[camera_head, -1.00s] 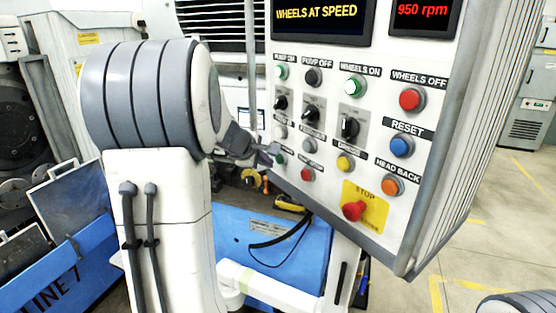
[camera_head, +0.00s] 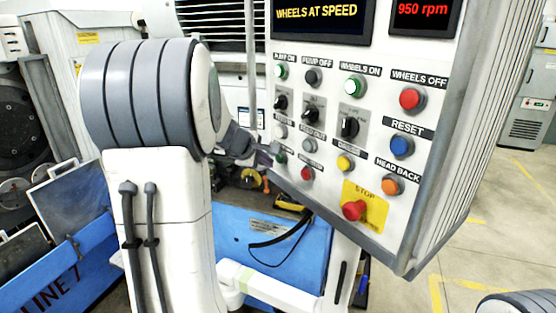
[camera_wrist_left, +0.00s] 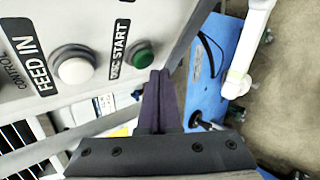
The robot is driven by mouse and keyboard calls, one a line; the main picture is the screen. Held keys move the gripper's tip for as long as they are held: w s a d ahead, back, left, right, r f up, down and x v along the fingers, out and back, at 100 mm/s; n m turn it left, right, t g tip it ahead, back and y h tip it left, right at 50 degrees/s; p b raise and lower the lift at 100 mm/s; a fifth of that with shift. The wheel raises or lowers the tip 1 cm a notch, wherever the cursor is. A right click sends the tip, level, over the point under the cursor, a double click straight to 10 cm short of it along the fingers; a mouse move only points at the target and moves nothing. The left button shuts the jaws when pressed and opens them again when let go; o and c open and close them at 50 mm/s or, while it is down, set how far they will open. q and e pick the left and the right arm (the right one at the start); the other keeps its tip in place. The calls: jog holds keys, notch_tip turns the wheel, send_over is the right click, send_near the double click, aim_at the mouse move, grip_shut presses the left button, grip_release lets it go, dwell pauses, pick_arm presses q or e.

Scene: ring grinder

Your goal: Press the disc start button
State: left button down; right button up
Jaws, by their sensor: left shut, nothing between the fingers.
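The disc start button (camera_wrist_left: 141,56) is a small green button beside the label "DISC START" in the left wrist view. In the head view the green button (camera_head: 281,157) is at the panel's lower left. My left gripper (camera_wrist_left: 158,73) is shut and empty. Its dark fingertips are just below and right of the button in the wrist view; I cannot tell whether they touch it. My right gripper is not in view.
The control panel (camera_head: 325,201) carries several other buttons and knobs. The white feed-in button (camera_wrist_left: 75,67) is close to the disc start button. A red stop button (camera_head: 354,210) sits at the panel's lower right. A blue machine base (camera_head: 270,250) lies below.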

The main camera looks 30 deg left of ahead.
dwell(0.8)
pick_arm(q)
jog(key=shift+w+d, duration=0.15)
jog(key=shift+w, duration=0.25)
jog(key=shift+w+d, duration=0.15)
jog(key=shift+w, duration=0.35)
dwell(0.9)
jog(key=shift+s, duration=0.15)
jog(key=shift+s+a+b, duration=0.3)
jog(key=shift+s+b, duration=0.05)
jog(key=shift+s, duration=0.5)
jog(key=s, duration=0.1)
jog(key=s+a+b, duration=0.1)
jog(key=s, duration=0.2)
jog(key=shift+s+a+b, duration=0.3)
jog(key=shift+b, duration=0.1)
